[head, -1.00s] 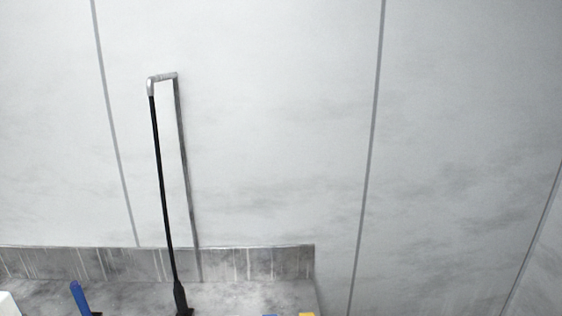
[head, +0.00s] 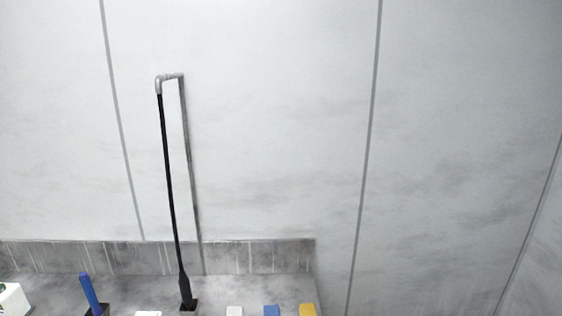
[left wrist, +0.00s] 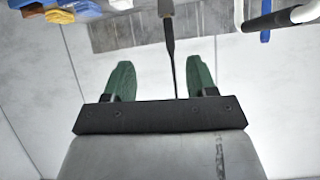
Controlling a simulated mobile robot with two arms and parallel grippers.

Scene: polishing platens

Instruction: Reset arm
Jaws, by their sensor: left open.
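My left gripper (left wrist: 160,78) shows in the left wrist view, with two green fingers standing apart on a black mount. It is open and nothing is between the fingertips except the distant background. Neither arm shows in the head view. My right gripper is in no view.
A grey bench with a backsplash (head: 265,257) runs along the wall at lower left. On it stand a black upright pole (head: 169,185), a blue stick (head: 89,292), a white box (head: 12,299) and small blue (head: 271,311) and yellow (head: 307,310) blocks.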

